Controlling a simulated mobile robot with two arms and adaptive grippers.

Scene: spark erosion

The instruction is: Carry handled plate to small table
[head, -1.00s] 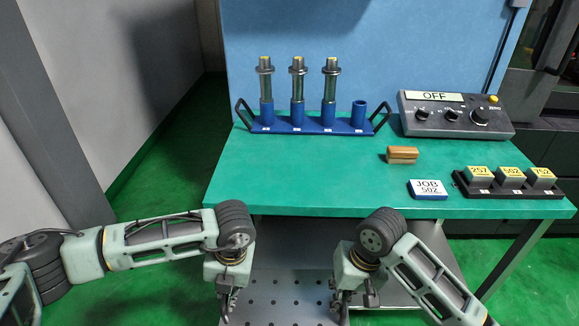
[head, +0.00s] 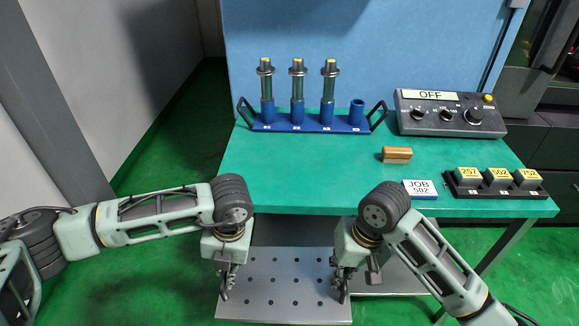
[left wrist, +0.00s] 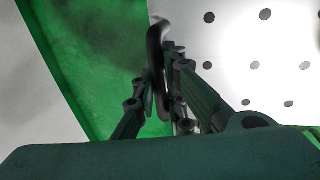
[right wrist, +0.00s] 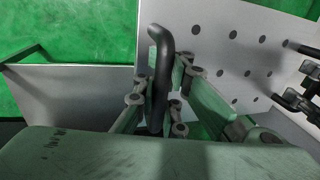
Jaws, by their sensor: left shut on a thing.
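The handled plate (head: 285,296) is a flat grey metal sheet with rows of holes and a black bar handle at each side. It is held roughly level in front of the green-topped table. My left gripper (head: 225,283) is shut on its left handle (left wrist: 156,45). My right gripper (head: 342,285) has its fingers closed around the right handle (right wrist: 160,65). The plate also shows in the left wrist view (left wrist: 240,45) and the right wrist view (right wrist: 215,55). I cannot tell which surface is the small table.
The green-topped table (head: 290,180) carries a blue rack (head: 312,125) with three upright electrodes, a control box (head: 450,115), a wooden block (head: 397,154), a JOB 502 card (head: 420,190) and a black tray (head: 495,192) of labelled blocks. Green floor (head: 160,265) is clear at left.

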